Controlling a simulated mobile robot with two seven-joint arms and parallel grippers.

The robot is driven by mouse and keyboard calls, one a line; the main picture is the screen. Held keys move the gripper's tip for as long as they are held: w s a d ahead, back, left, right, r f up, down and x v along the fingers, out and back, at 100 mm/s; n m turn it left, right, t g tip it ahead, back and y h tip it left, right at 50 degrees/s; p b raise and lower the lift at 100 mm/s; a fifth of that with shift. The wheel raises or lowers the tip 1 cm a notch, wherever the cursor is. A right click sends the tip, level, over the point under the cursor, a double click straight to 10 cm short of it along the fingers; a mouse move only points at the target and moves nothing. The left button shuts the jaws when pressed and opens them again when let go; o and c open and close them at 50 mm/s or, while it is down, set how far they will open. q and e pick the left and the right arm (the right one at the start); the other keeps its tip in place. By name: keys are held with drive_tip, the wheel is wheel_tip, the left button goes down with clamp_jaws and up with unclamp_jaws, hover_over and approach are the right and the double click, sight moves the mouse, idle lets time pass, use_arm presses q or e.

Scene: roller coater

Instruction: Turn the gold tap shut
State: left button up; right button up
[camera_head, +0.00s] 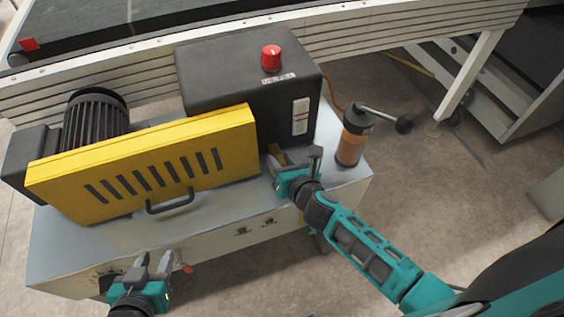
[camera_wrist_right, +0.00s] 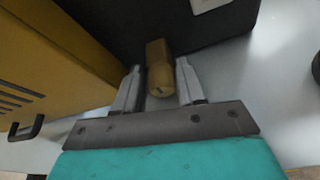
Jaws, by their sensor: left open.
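The gold tap (camera_head: 277,150) stands beside the right end of the yellow cover, in front of the dark box. My right gripper (camera_head: 293,158) partly hides it in the head view. In the right wrist view, the gold tap (camera_wrist_right: 159,68) shows between the two fingers of my right gripper (camera_wrist_right: 158,72), with a small gap on each side. The right gripper is open and not closed on it. My left gripper (camera_head: 153,266) is open and empty at the front edge of the machine, beside a small orange-red handle (camera_head: 187,268).
The yellow cover (camera_head: 145,165) with its black handle (camera_head: 170,203) lies left of the right gripper. A dark box (camera_head: 235,90) with a red knob (camera_head: 271,57) stands behind. An amber cylinder (camera_head: 350,145) with a lever stands at right.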

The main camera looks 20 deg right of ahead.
drive_tip(key=shift+s, duration=0.1)
drive_tip(key=shift+s+d+r, duration=0.1)
drive_tip(key=shift+s+r, duration=0.05)
drive_tip(key=shift+s, duration=0.35)
drive_tip(key=p+v, duration=0.1)
drive_tip(key=v, duration=1)
drive_tip(key=shift+s+r+p, duration=0.2)
drive_tip(key=shift+s+p, duration=0.15)
